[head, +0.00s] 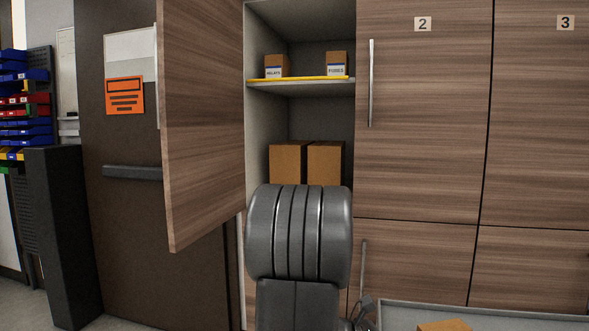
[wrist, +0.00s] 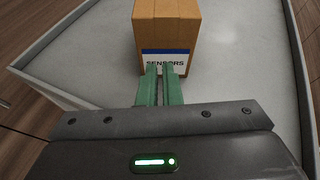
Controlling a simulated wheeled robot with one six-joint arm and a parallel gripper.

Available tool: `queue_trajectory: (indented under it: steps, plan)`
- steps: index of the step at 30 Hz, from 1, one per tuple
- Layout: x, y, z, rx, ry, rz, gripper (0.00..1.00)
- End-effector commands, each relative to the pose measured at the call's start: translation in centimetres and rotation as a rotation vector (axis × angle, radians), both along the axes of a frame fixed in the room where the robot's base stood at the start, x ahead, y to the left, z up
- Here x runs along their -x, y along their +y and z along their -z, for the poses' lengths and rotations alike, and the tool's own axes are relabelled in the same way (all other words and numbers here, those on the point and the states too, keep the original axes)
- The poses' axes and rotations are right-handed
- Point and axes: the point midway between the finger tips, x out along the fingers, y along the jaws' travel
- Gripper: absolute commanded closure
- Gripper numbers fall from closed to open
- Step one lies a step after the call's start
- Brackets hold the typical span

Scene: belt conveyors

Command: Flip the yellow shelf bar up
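The yellow shelf bar (head: 298,79) lies flat and level along the front edge of the upper shelf (head: 315,89) in the open cabinet, below two small cartons labelled RELAYS (head: 276,67) and FUSES (head: 336,65). My gripper (wrist: 164,68) shows in the wrist view with its two green fingers close together and only a narrow gap between them. Nothing is visible between them. The fingertips are in front of the lower face of a carton labelled SENSORS (wrist: 168,35); I cannot tell whether they touch it. The bar is not in the wrist view.
The wooden cabinet door (head: 205,120) stands open to the left of the shelf. Two larger cartons (head: 307,163) stand below the shelf. Doors 2 (head: 430,150) and 3 (head: 545,140) are shut. A grey tray (head: 400,312) is at lower right. My arm covers the lower cabinet.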

Motion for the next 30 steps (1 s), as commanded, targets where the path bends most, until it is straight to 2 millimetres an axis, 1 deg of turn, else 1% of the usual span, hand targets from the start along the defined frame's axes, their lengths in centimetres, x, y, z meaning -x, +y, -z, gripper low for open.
queue_trajectory:
  steps: [1,3,5,8,11,12,14,15,17,18,20,21,23,24,27,30]
  plan:
    - [-0.6,-0.1,0.0,-0.082,-0.011,-0.032,1.0]
    - [-1.8,0.2,-0.1,-0.194,-0.022,-0.104,1.0]
    - [-3.1,0.6,-0.6,-0.276,-0.044,-0.184,1.0]
    - [-5.4,1.6,-2.6,-0.374,-0.109,-0.347,1.0]
    - [-7.8,2.8,-6.3,-0.414,-0.205,-0.544,1.0]
    - [-8.7,3.3,-8.2,-0.411,-0.252,-0.63,1.0]
    - [-9.8,4.1,-11.6,-0.382,-0.327,-0.759,1.0]
    - [-10.3,4.6,-14.2,-0.346,-0.38,-0.842,1.0]
    - [-10.6,5.5,-18.4,-0.27,-0.462,-0.966,1.0]
    - [-10.5,6.0,-21.4,-0.204,-0.521,-1.042,1.0]
    - [-9.9,6.8,-26.1,-0.084,-0.606,-1.146,1.0]
    - [-9.1,7.3,-29.2,0.007,-0.661,-1.203,1.0]
    - [-7.5,8.0,-33.6,0.149,-0.737,-1.272,1.0]
    - [-6.3,8.5,-36.3,0.244,-0.782,-1.305,1.0]
    - [-3.1,9.5,-41.5,0.459,-0.872,-1.349,1.0]
    - [-0.5,10.2,-44.8,0.616,-0.93,-1.361,1.0]
